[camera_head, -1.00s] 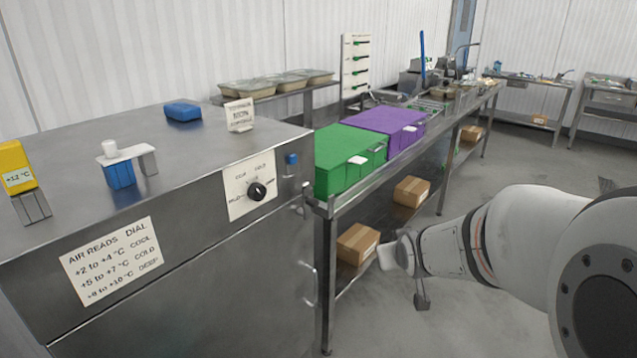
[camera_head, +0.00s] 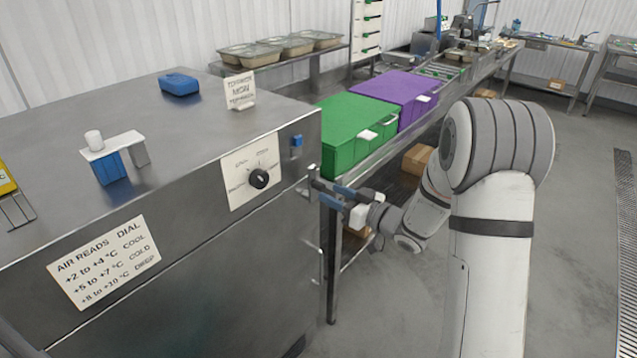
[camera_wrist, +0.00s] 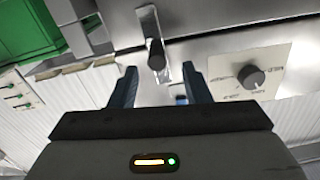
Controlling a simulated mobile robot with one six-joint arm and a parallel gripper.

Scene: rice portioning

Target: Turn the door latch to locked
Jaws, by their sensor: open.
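The door latch (camera_wrist: 157,56) is a metal lever with a dark rounded end on a steel plate in the wrist view. It sits between and just beyond my gripper's two dark blue fingers (camera_wrist: 160,78), with a gap on each side. My gripper is open and holds nothing. In the head view my gripper (camera_head: 324,192) is at the right edge of the steel cabinet (camera_head: 215,275), and it mostly covers the latch there. I cannot read from these frames which way the latch is set.
A dial (camera_head: 258,179) on a white plate and a small blue block (camera_head: 297,141) are on the cabinet front. A green box (camera_head: 345,145) and a purple box (camera_head: 398,95) stand on the bench behind my gripper. Open floor lies to the right.

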